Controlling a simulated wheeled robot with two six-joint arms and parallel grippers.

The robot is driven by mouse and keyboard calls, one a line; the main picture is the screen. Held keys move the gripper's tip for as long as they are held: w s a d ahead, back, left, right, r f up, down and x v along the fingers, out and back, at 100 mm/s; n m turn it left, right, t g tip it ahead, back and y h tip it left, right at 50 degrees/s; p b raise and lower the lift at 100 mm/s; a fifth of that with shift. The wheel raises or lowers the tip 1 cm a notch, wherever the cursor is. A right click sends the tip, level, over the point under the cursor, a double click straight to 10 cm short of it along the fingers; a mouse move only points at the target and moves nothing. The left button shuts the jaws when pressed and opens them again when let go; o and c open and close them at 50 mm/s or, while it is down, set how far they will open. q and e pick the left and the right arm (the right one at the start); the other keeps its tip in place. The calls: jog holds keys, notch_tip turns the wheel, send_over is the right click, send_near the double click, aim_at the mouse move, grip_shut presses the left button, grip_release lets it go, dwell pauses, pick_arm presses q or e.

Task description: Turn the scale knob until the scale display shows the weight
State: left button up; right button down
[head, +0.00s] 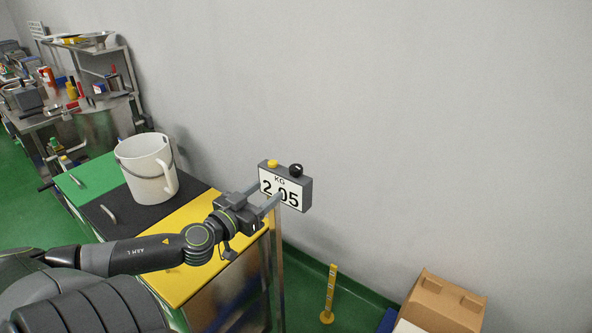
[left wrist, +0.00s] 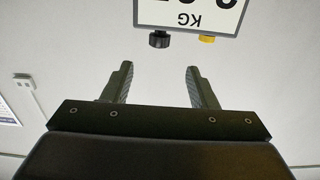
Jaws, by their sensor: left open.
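The scale display (head: 304,205) is a grey box with a white face on a post, reading KG and what looks like 2.05, partly covered by my gripper. The black scale knob (head: 296,170) sits on its top right, beside a yellow button (head: 273,163). My left gripper (head: 276,193) is open and empty in front of the display face. In the left wrist view, the display (left wrist: 198,14) appears upside down. There the knob (left wrist: 159,40) lies beyond the open fingertips (left wrist: 160,67), in line with their gap and apart from them. My right gripper is out of view.
A white bucket (head: 147,168) stands on a counter with green, black and yellow lids (head: 188,262). A cluttered metal workbench (head: 105,122) is at the far left. A yellow floor post (head: 329,295) and a cardboard box (head: 443,305) are at lower right.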

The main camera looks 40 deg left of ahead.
aim_at(292, 171)
pick_arm(q)
jog(key=w+p, duration=0.1)
jog(key=w, duration=0.2)
jog(key=w+p, duration=0.2)
jog(key=w, duration=0.2)
jog(key=w+a+p, duration=0.1)
jog(key=w, duration=0.3)
jog(key=shift+a+r, duration=0.1)
jog(key=shift+r, duration=0.15)
jog(key=shift+w+a+f+p, duration=0.1)
jog(key=shift+w+f+p, duration=0.1)
jog(key=shift+w+p, duration=0.75)
jog(key=shift+w, duration=0.15)
jog(key=shift+c, duration=0.4)
jog(key=c, duration=0.9)
jog(key=shift+f+n+y+b, duration=0.2)
jog(key=shift+n+y+b, duration=0.5)
jog(key=shift+y+b, duration=0.35)
jog(key=shift+n+g+y+b, duration=0.5)
jog(key=shift+n+y+b, duration=0.2)
jog(key=shift+y, duration=0.25)
jog(key=n+g+y+b, duration=0.1)
jog(key=n+y, duration=0.1)
jog(key=y, duration=0.1)
jog(key=n+g+y+b, duration=0.2)
jog(key=y, duration=0.1)
jog(key=shift+g, duration=0.3)
jog(key=shift+r+n+g+y+b, duration=0.15)
jog(key=shift+n+g+y+b, duration=0.75)
jog(key=shift+n+g+y, duration=0.15)
